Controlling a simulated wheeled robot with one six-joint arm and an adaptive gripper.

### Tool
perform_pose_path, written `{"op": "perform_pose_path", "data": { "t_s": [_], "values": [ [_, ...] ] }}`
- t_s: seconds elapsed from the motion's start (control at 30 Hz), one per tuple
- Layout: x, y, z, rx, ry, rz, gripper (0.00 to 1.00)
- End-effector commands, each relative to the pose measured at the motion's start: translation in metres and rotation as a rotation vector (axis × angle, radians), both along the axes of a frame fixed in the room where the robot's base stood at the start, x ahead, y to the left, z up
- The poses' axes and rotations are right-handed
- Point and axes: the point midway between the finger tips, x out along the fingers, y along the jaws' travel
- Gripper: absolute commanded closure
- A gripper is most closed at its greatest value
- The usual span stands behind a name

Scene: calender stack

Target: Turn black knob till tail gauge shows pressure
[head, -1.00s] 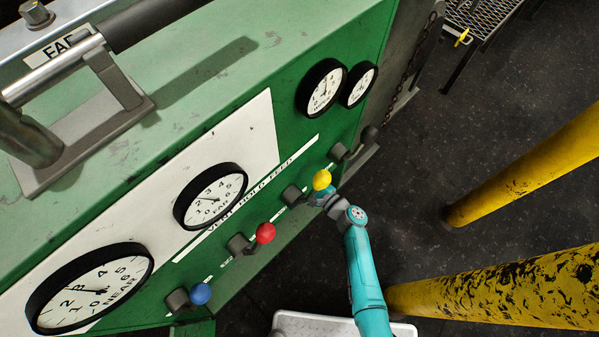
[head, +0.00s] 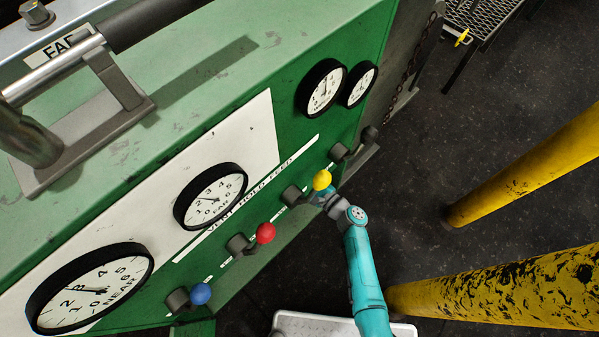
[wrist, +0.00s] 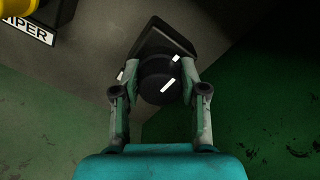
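The black knob (wrist: 158,80), with white marks on it, sits between the two fingers of my gripper (wrist: 159,72) in the wrist view. The fingers lie against its left and right sides and appear closed on it. In the head view my gripper (head: 328,199) is low at the green panel, just below the yellow ball; the knob is hidden there. Two smaller gauges stand at the panel's right, a left one (head: 324,91) and a right one (head: 361,86). Their lettering is too small to tell which is the tail gauge, and their needles are not clearly readable.
Levers with yellow (head: 321,180), red (head: 265,233) and blue (head: 201,294) balls stick out of the panel. Larger NEAR (head: 90,287) and FAR (head: 210,197) gauges are at left. Yellow posts (head: 530,165) stand at right, with dark floor between.

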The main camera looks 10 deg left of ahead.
Motion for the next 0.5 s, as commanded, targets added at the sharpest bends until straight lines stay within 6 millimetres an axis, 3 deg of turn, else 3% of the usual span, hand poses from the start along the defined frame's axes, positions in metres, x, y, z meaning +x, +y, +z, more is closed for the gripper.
{"op": "perform_pose_path", "data": {
  "t_s": [0.03, 0.1, 0.5],
  "values": [
    [-0.0003, 0.0001, -0.0002, 0.000, 0.000, 0.001, 0.43],
    [-0.0003, 0.0001, -0.0003, 0.000, 0.000, 0.000, 0.32],
    [-0.0046, -0.0065, -0.0005, 0.000, 0.000, -0.001, 0.32]
  ]
}}
